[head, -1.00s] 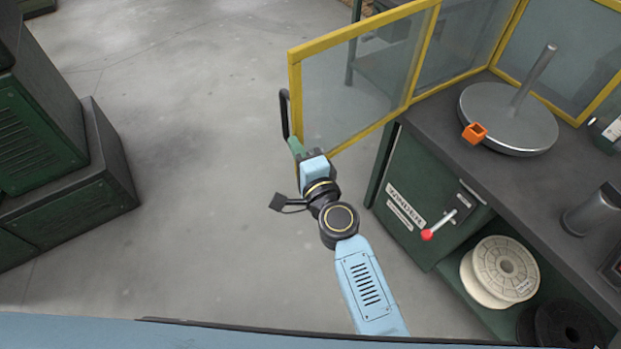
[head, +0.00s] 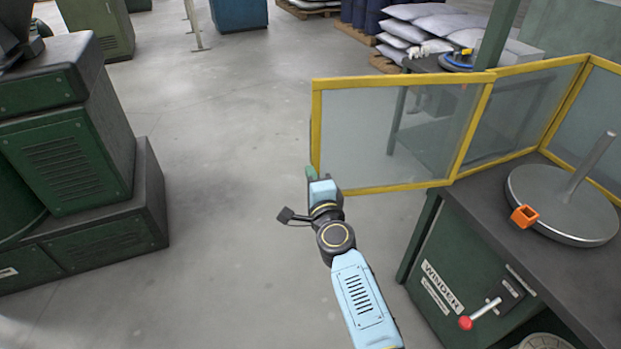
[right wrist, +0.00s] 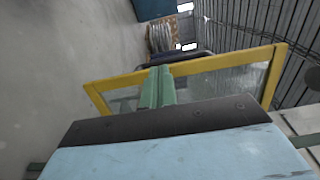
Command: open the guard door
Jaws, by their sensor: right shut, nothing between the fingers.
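The guard door (head: 400,189) is a clear panel in a yellow frame. In the head view it stands swung out to the left from the winder cabinet (head: 455,270), at an angle to the fixed guard panels. My right gripper (head: 311,173) is at the lower free edge of the door, its green fingers shut with nothing between them. The right wrist view shows the shut fingers (right wrist: 158,88) in front of the yellow door frame (right wrist: 225,62). The door's dark handle is mostly hidden; I cannot tell whether the fingers touch the door. My left gripper is not in view.
On the cabinet top are a grey turntable with a post (head: 560,205) and an orange block (head: 524,216). A red-knobbed lever (head: 480,315) sticks out in front. Green machinery (head: 75,170) stands left. The floor (head: 230,130) between is clear.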

